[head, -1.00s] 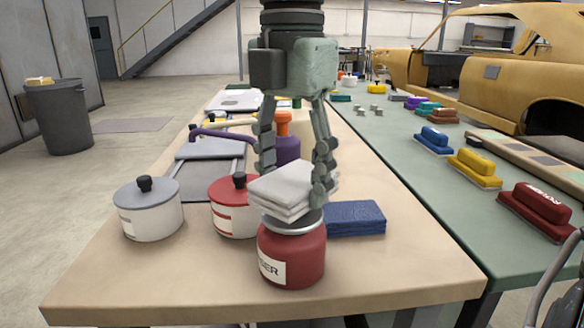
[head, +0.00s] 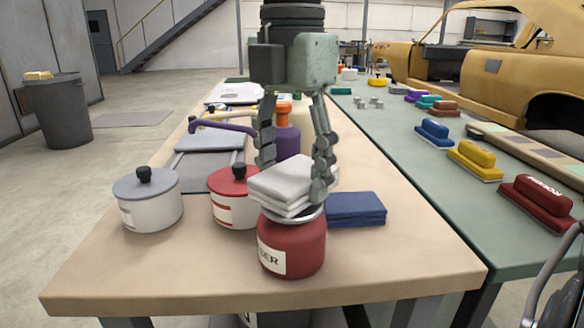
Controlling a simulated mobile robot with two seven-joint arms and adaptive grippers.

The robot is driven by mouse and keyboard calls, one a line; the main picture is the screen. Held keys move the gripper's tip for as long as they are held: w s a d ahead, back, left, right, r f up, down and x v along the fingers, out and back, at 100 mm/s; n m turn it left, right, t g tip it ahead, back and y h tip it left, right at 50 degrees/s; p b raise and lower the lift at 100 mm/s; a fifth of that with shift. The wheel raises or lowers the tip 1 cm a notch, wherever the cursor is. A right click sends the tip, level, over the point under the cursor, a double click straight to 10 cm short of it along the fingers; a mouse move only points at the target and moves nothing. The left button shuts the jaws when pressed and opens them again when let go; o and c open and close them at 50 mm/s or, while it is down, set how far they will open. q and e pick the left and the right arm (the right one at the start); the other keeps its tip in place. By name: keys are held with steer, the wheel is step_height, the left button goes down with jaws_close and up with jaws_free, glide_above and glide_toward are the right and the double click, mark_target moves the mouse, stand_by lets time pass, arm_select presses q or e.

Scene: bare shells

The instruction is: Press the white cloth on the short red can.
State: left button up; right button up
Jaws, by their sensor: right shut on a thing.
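The white cloth (head: 288,180) is a folded stack lying over the top of the short red can (head: 292,248), which stands upright near the front of the wooden table. The can has a white label and a silvery rim, partly covered by the cloth. My right gripper (head: 295,178) points down from above, its two fingers around the cloth and shut on it. The cloth appears to touch the can's rim.
A red-lidded pot (head: 234,197) and a grey-lidded pot (head: 147,201) stand left of the can. A folded blue cloth (head: 356,208) lies close on its right. Purple bottle (head: 287,140) stands behind. The front right of the table (head: 415,265) is clear.

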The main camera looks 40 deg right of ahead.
mark_target(292, 173)
steer(key=shift+f+b, duration=0.6)
steer(key=shift+b, duration=0.1)
stand_by(1.7)
steer(key=shift+r+p, duration=2.3)
steer(key=shift+r, duration=1.3)
